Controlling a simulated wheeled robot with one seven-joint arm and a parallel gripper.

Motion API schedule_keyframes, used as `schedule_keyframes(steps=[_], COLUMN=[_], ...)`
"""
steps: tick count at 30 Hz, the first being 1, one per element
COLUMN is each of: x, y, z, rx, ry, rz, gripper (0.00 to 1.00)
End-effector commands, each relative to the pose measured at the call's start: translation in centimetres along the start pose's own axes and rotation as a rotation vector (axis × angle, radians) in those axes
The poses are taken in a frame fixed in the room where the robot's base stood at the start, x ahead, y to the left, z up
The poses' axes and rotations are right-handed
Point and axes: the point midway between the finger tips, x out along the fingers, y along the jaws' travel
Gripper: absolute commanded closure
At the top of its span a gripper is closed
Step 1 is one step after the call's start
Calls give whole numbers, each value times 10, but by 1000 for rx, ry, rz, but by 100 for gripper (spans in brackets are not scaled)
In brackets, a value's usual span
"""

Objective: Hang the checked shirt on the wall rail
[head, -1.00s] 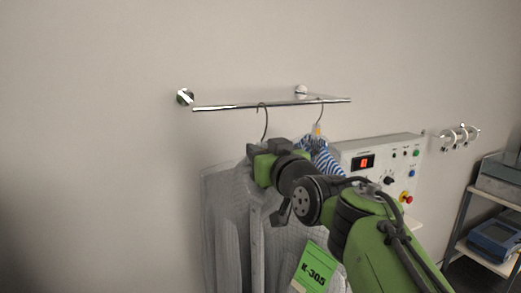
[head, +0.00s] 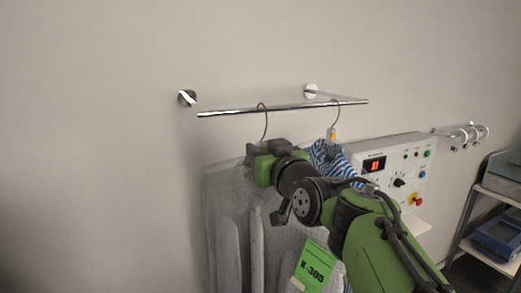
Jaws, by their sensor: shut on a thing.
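The grey, finely checked shirt (head: 223,215) hangs on a hanger below the wall rail (head: 225,112). My gripper (head: 254,152) is shut at the top of the shirt, just below the hanger hook (head: 266,125). The fingertips and what they grip are partly hidden by the gripper body. The hook's curved top shows just above the rail's front bar; I cannot tell whether it rests on the bar or is in front of it. A green tag marked K-305 (head: 314,268) shows over the shirt's lower right. My arm covers much of the shirt's right side.
A blue-and-white striped garment (head: 326,155) hangs on the rail's right part, close beside my gripper. A control panel (head: 392,170) is on the wall to the right. Wall hooks (head: 465,137) and a shelf cart (head: 490,215) are farther right. The rail's left end is bare.

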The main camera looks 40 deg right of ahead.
Motion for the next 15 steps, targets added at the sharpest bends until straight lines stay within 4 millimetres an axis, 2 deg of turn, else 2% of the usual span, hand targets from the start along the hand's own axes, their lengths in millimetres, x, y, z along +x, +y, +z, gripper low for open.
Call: schedule_keyframes(steps=[15], x=[5], y=[0], z=[-3], rx=[0], ry=[3], rz=[0], gripper=[100])
